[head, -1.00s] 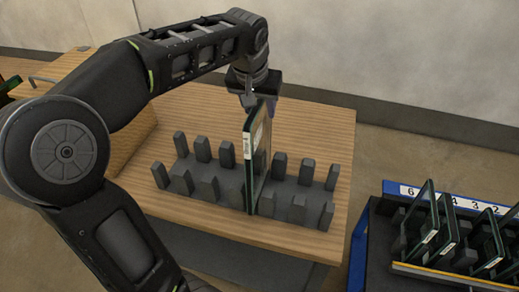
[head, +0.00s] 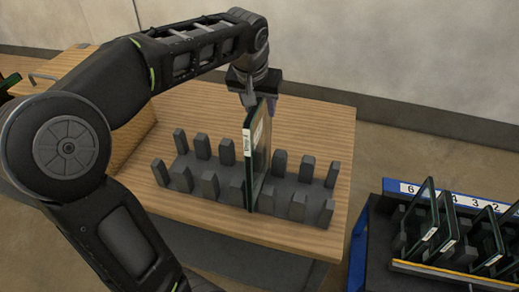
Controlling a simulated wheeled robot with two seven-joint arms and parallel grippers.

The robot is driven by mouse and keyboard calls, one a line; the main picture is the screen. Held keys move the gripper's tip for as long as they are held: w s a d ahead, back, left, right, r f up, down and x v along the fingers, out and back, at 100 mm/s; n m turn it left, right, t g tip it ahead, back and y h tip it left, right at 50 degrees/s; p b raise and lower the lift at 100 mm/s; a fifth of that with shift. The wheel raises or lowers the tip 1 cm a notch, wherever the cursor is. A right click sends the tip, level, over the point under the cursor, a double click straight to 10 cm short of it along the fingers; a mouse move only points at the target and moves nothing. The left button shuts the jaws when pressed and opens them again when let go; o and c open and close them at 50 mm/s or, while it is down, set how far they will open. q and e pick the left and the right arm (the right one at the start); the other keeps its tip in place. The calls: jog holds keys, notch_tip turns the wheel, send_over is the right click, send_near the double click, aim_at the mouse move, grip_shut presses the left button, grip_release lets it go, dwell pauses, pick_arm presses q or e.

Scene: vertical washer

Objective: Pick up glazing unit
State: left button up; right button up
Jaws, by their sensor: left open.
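A glazing unit (head: 257,162) stands upright in a dark slotted rack (head: 222,185) on the wooden table, with a white label on its near edge. My left gripper (head: 259,106) is at the top edge of this unit, pointing down, with its fingers open around or just beside the glass. Whether the fingers touch the glass cannot be told. Part of the gripper's far finger is hidden behind the unit. My right gripper does not show.
The wooden table (head: 300,120) is bare around the rack. At the lower right, a blue-framed rack (head: 357,250) with a numbered strip (head: 410,189) holds several more glazing units (head: 428,218). A wall stands behind the table.

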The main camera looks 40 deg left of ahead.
pick_arm(q)
jog(key=shift+f, duration=0.15)
dwell(0.3)
grip_shut()
dwell(1.0)
jog(key=shift+w, duration=0.15)
